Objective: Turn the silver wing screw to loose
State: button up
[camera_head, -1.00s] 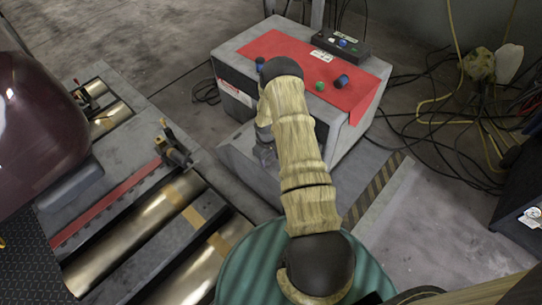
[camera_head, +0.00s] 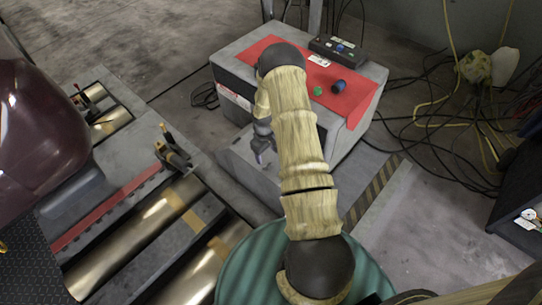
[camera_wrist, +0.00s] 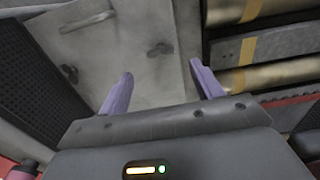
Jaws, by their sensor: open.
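In the wrist view, a small grey wing-shaped piece, which looks like the silver wing screw (camera_wrist: 160,48), stands on a worn metal plate (camera_wrist: 130,60). It lies beyond my fingertips and between their lines, apart from both. My gripper (camera_wrist: 160,72) is open, with two purple fingers spread and nothing between them. In the head view my gripper (camera_head: 263,150) hangs by the front of the grey cabinet (camera_head: 232,62), over its low metal ledge. The screw cannot be made out there.
A bar handle (camera_wrist: 90,21) lies on the same plate. Metal rollers (camera_head: 150,235) run at the lower left, beside a dark red car body (camera_head: 40,140). A red panel (camera_head: 350,95) with knobs and a control box (camera_head: 340,48) top the cabinet. Cables (camera_head: 450,140) litter the right floor.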

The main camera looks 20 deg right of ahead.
notch_tip(320, 180, up, 10)
jog(key=p, duration=0.2)
jog(key=shift+r, duration=0.25)
jog(key=shift+s+d, duration=0.1)
jog(key=s+a+r+m+t, duration=0.1)
jog(key=s+a+r, duration=0.2)
jog(key=a+r, duration=0.35)
jog(key=s+a+r+m, duration=0.1)
jog(key=s+a+r, duration=0.25)
jog(key=r, duration=0.65)
jog(key=s+a+r+m+t, duration=0.1)
jog(key=s+a+r, duration=0.25)
jog(key=s, duration=0.25)
jog(key=s+a+r+t, duration=0.1)
jog(key=s+a+r, duration=0.1)
jog(key=s+r, duration=0.3)
jog(key=w+p+v, duration=0.2)
jog(key=p+v, duration=1.1)
jog(key=p, duration=0.1)
jog(key=w+r+p+v, duration=0.1)
jog(key=w+p+v, duration=0.2)
jog(key=p+v, duration=1)
jog(key=shift+w+r+p, duration=0.15)
jog(key=shift+r+p, duration=0.1)
jog(key=shift+p, duration=0.2)
